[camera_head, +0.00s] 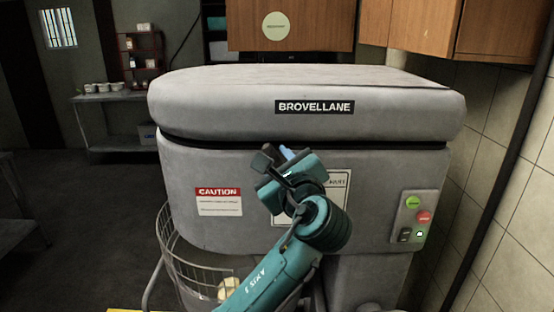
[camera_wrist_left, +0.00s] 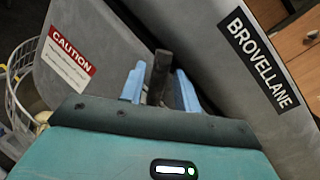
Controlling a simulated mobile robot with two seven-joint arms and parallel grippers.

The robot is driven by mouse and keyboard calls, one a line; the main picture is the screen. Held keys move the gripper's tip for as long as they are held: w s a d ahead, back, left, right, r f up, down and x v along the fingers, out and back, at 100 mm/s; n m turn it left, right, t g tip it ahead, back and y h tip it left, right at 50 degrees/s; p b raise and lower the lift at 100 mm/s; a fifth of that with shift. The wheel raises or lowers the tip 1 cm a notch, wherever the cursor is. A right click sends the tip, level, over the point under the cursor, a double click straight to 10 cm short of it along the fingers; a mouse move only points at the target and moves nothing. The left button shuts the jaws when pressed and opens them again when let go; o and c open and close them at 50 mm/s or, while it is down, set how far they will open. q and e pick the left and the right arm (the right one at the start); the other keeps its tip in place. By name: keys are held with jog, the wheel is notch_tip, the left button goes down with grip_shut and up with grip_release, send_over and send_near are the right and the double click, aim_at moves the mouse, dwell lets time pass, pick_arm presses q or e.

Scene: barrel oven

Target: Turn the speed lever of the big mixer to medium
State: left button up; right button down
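The big mixer (camera_head: 300,105) is a large grey machine with a BROVELLANE label, filling the middle of the head view. Its speed lever (camera_wrist_left: 160,72) is a dark bar, seen in the left wrist view between the two light-blue fingers of my left gripper (camera_wrist_left: 158,88). The fingers stand apart on either side of the lever; contact is unclear. In the head view my left gripper (camera_head: 280,156) is in front of the mixer's upper body, under the label. A dark end, probably the lever's, shows beside it. The lever's base and any speed marks are hidden. My right gripper is out of view.
A wire bowl guard (camera_head: 190,262) is at lower left. A tiled wall (camera_head: 500,190) and dark pipe stand close on the right. Wooden cabinets (camera_head: 410,25) hang above.

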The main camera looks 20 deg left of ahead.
pick_arm(q)
grip_shut()
dwell(0.3)
jog(key=shift+d, duration=0.1)
jog(key=d+m, duration=0.1)
jog(key=d+r+m, duration=0.1)
jog(key=w+d+m+t, duration=0.1)
jog(key=d, duration=0.1)
jog(key=shift+w+r+m, duration=0.1)
jog(key=shift+r+m, duration=0.2)
jog(key=shift+m, duration=0.1)
jog(key=shift+w+d+m+t, duration=0.25)
jog(key=shift+d+m, duration=0.5)
jog(key=shift+d, duration=0.1)
jog(key=shift+w+d+m+t, duration=0.2)
jog(key=shift+d+m+t, duration=0.05)
jog(key=shift+d+m, duration=0.55)
grip_release()
jog(key=shift+r, duration=0.1)
